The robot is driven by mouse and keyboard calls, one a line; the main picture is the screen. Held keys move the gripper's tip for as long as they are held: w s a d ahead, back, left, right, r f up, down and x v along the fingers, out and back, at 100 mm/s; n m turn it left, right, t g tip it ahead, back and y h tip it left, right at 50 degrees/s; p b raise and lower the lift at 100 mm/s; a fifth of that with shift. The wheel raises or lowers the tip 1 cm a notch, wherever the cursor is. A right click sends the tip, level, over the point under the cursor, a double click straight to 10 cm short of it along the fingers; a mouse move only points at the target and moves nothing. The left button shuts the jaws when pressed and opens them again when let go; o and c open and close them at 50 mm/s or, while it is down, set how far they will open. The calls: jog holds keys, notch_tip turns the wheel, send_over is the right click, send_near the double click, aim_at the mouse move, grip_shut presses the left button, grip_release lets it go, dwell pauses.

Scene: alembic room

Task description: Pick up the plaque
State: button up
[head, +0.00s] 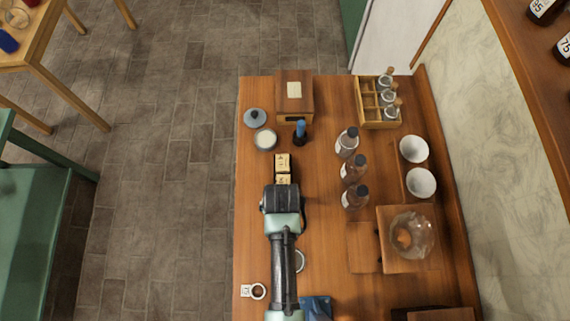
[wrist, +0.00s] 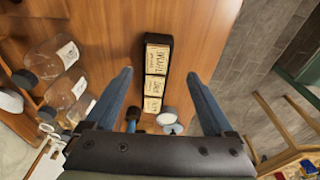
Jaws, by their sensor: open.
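The plaque (wrist: 157,75) is a narrow dark strip with cream, lettered panels, lying on the wooden table. In the head view its cream panels (head: 283,163) show just beyond my gripper (head: 282,197), which hides the near part. In the wrist view my gripper (wrist: 158,76) is open and empty, with one blue-grey finger on each side of the plaque. The fingers look apart from it; I cannot tell the height left between them and the table.
A white-topped jar (head: 265,139), a dark blue-topped item (head: 300,132) and a wooden box (head: 294,95) stand beyond the plaque. Several bottles (head: 354,170) stand to its right. The table's left edge (head: 237,180) is close by.

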jog(key=f+b, duration=0.1)
jog(key=f, duration=0.1)
jog(key=w+f+b, duration=0.1)
jog(key=f+b, duration=0.1)
jog(key=shift+d+f+b, duration=0.1)
jog(key=shift+f+b, duration=0.15)
jog(key=shift+b, duration=0.05)
jog(key=f+b, duration=0.1)
jog(key=b, duration=0.1)
jog(key=w+f+b, duration=0.1)
jog(key=f+b, duration=0.1)
jog(key=w+f+b, duration=0.1)
jog(key=f+b, duration=0.1)
jog(key=shift+d, duration=0.1)
jog(key=shift+r, duration=0.1)
jog(key=shift+s, duration=0.1)
grip_shut()
